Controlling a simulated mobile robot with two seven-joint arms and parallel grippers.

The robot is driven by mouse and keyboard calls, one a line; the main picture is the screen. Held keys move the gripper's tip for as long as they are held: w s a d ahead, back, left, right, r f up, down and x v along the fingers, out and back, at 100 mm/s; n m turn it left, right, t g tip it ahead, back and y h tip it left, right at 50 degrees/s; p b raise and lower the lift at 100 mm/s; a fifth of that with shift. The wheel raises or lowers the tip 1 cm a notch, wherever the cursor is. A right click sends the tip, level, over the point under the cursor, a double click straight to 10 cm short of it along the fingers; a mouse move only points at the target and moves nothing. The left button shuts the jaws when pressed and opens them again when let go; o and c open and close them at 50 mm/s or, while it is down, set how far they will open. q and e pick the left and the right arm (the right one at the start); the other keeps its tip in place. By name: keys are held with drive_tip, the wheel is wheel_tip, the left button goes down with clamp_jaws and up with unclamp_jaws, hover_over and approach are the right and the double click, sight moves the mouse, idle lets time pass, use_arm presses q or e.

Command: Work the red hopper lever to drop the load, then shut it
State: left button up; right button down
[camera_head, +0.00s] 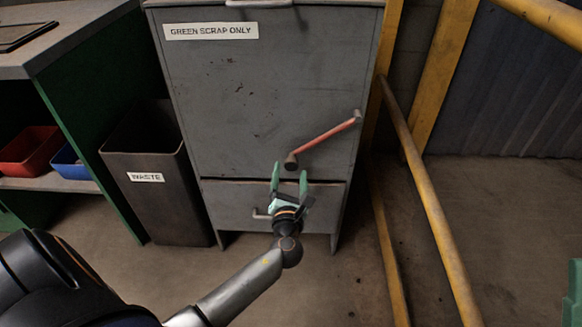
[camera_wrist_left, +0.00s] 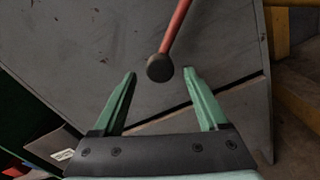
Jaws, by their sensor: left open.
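The red lever (camera_head: 326,136) is on the front of the grey hopper cabinet (camera_head: 250,95). I cannot tell whether a fingertip touches the lever.
A lower panel with a small handle (camera_head: 262,214) sits under the lever. A dark waste bin (camera_head: 150,200) stands to the left, beside a shelf with red (camera_head: 28,150) and blue bins (camera_head: 70,163). Yellow rails (camera_head: 430,190) stand close on the right.

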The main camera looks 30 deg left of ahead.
sight(291, 168)
use_arm(q)
drive_tip(key=shift+b+x, duration=0.5)
drive_tip(key=shift+x, duration=1.7)
drive_tip(key=shift+c, duration=0.2)
clamp_jaws()
